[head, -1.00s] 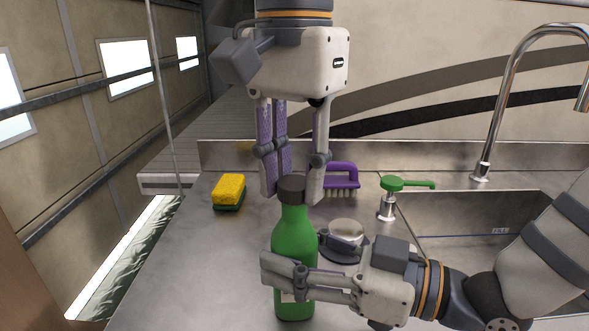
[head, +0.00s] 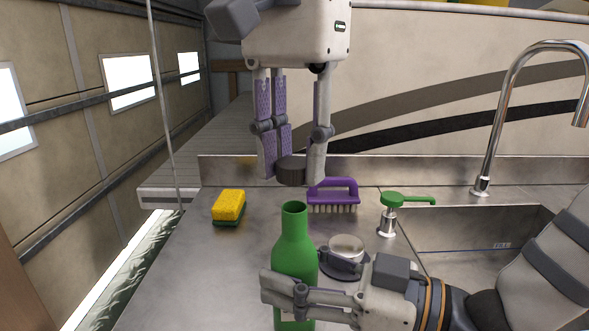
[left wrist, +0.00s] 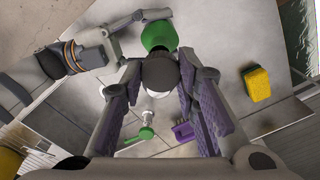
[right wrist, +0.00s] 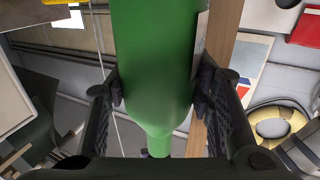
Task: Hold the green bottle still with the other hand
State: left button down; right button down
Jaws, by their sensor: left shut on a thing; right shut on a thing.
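The green bottle (head: 294,245) stands upright at the front of the metal counter, its neck open at the top. My right gripper (head: 283,289) is shut around the bottle's body from the right; the right wrist view shows the green bottle (right wrist: 157,60) between both fingers. My left gripper (head: 292,165) points down above the bottle and is shut on the dark cap (head: 291,171). The cap is apart from the bottle, a little above its neck. In the left wrist view the cap (left wrist: 160,73) sits between the fingers, with the bottle (left wrist: 158,35) beyond it.
A yellow and green sponge (head: 229,206) lies left of the bottle. A purple brush (head: 333,194) lies behind it. A white round container (head: 346,247) is close to its right. A green-topped soap pump (head: 390,215) stands by the sink (head: 470,232) and tap (head: 487,140).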

jog(key=c, duration=0.7)
grip_release()
